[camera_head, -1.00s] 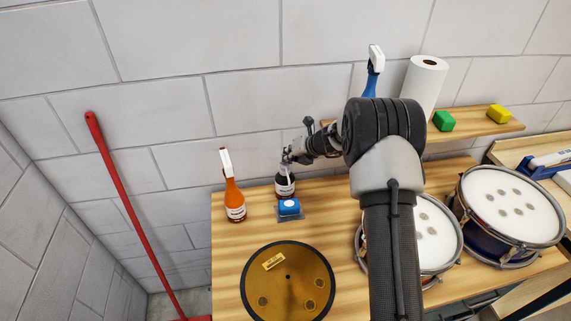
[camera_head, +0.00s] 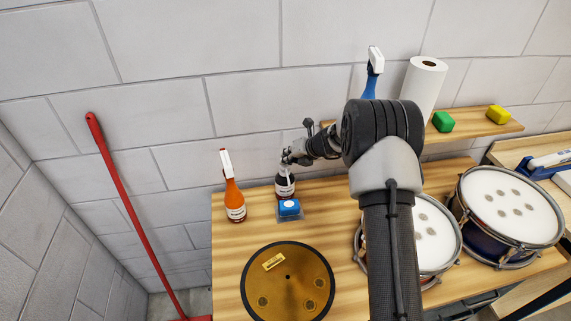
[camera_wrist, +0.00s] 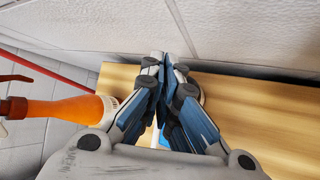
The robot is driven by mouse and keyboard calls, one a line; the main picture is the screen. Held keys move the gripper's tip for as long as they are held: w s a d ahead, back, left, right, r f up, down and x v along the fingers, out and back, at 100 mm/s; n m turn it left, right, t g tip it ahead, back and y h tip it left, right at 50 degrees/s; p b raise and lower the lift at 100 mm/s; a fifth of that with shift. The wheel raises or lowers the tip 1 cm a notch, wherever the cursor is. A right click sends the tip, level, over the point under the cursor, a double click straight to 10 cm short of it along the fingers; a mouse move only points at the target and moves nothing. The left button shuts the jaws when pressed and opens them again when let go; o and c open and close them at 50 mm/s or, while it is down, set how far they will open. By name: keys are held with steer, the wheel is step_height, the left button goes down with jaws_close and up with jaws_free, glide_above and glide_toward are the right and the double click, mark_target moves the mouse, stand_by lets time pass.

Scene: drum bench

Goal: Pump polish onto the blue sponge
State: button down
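The blue sponge (camera_head: 289,207) sits in a small clear tray (camera_head: 291,218) on the wooden bench, just in front of a dark bottle (camera_head: 284,188) with a white label. My gripper (camera_head: 291,158) is at the top of the dark bottle and hides its pump head. In the wrist view my gripper (camera_wrist: 166,60) points down with its fingers close together. Only slivers of white and blue show below and between the fingers there, and I cannot tell whether anything is gripped.
An orange spray bottle (camera_head: 234,200) stands left of the dark bottle. A gold cymbal (camera_head: 288,285) lies in front. Drums (camera_head: 508,208) stand at the right. A shelf (camera_head: 480,127) behind holds a paper roll (camera_head: 423,88), green (camera_head: 443,121) and yellow (camera_head: 497,115) sponges and a blue spray bottle (camera_head: 371,80).

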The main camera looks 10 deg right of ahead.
steer(key=shift+s+f, duration=0.2)
steer(key=shift+f, duration=0.05)
steer(key=r+p, duration=0.5)
steer(key=r, duration=0.1)
steer(key=shift+w+r+p, duration=0.2)
steer(key=shift+w+p, duration=0.05)
steer(key=shift+p, duration=0.15)
steer(key=shift+f, duration=0.1)
